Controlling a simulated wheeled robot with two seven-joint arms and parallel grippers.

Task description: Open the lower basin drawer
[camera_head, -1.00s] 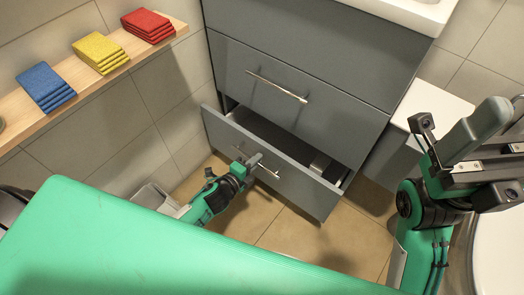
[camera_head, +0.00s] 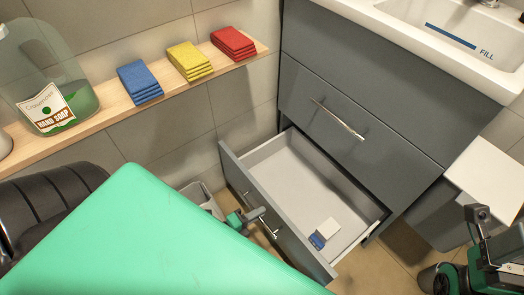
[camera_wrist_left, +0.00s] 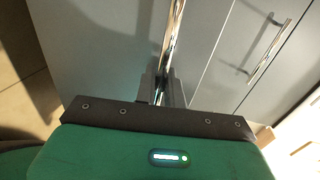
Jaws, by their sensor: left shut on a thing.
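The lower basin drawer (camera_head: 243,178) stands well open in the head view, with its pale interior showing. Its metal bar handle (camera_head: 275,232) is on the grey front. My left gripper (camera_head: 258,214) is shut on this handle; my green body hides most of the arm. In the left wrist view, the bar handle (camera_wrist_left: 173,40) runs down between the fingers of the left gripper (camera_wrist_left: 163,88). My right gripper (camera_head: 492,245) is partly in view at the lower right, away from the drawer; its fingers are not clear.
A small blue and white item (camera_head: 323,233) lies in the drawer. The upper drawer (camera_head: 375,110) is shut, below the white basin (camera_head: 440,40). A white-topped bin or box (camera_head: 485,180) stands to the right. A grey bin (camera_head: 203,197) stands left of the drawer.

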